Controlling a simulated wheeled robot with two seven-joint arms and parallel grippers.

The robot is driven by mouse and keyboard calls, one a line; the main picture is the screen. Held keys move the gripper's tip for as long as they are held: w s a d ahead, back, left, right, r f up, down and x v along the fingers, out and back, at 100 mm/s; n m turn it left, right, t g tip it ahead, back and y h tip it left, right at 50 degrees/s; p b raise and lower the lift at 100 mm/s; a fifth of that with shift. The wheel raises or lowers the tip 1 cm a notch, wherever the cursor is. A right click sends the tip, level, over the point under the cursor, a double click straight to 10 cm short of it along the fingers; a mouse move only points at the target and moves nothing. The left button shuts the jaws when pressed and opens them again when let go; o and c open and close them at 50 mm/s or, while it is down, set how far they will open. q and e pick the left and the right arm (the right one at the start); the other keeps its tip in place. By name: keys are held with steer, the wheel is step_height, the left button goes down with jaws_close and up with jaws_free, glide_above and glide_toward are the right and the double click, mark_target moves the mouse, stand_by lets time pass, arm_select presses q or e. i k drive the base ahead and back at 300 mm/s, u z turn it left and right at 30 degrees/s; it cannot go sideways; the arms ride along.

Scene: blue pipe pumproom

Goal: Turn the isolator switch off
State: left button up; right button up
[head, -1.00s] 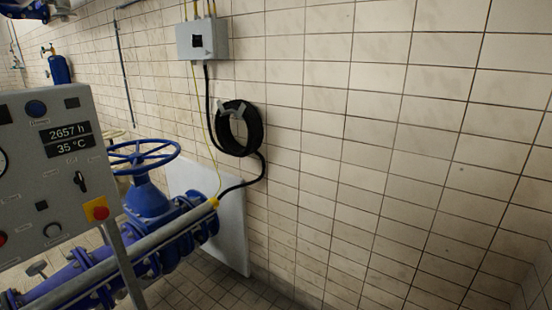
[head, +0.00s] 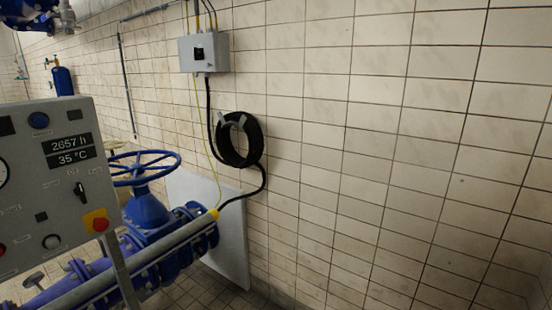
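A grey control panel (head: 30,185) stands at the left of the head view, cut off by the left edge. It has a display reading 2657 h and 35 °C. A small black rotary switch (head: 80,192) sits below the display. A red button on a yellow square (head: 97,222) is at the panel's lower right. A grey wall box (head: 203,53) with a black knob on its front hangs on the tiled wall. I cannot tell for sure which one is the isolator switch. Neither of my grippers shows in the head view.
A blue handwheel valve (head: 145,168) and blue pipe (head: 150,262) stand behind the panel. A coiled black hose (head: 240,139) hangs on the wall. A white board (head: 228,245) leans below it. A blue cylinder (head: 62,80) is at the back left. The tiled wall to the right is bare.

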mark_target(196, 53)
steer(key=u, duration=0.55)
steer(key=i, duration=1.75)
steer(key=z, duration=0.45)
